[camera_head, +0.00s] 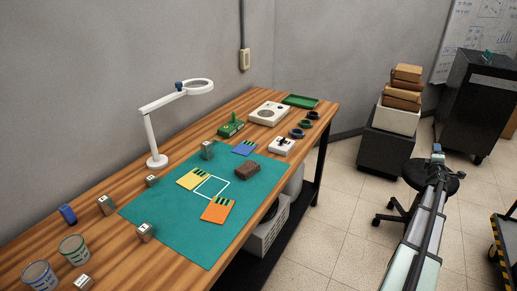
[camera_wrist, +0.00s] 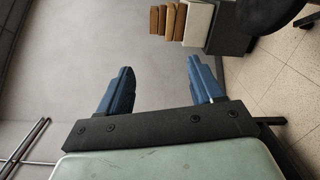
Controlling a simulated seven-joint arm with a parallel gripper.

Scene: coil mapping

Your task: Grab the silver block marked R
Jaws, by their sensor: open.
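Several small silver-grey blocks stand on the wooden workbench (camera_head: 100,235) in the head view. One block (camera_head: 106,205) is at the left, one (camera_head: 151,181) is behind the teal mat, and one (camera_head: 144,233) is on the mat's left edge. Another block (camera_head: 83,283) is at the near edge, and a taller grey-green one (camera_head: 207,150) is at the mat's far side. Their marks are too small to read, so I cannot tell which is R. My gripper (camera_wrist: 159,67) is open and empty in the wrist view, its blue fingers wide apart. My arm is right of the bench, well away from the blocks.
The teal mat (camera_head: 190,245) holds yellow (camera_head: 193,179), orange (camera_head: 217,210) and blue (camera_head: 244,148) cards and a brown block (camera_head: 247,168). A white lamp (camera_head: 151,130) rises behind. Two cups (camera_head: 75,250) stand near left. A stool (camera_head: 425,175) and stacked boxes (camera_head: 398,118) are right.

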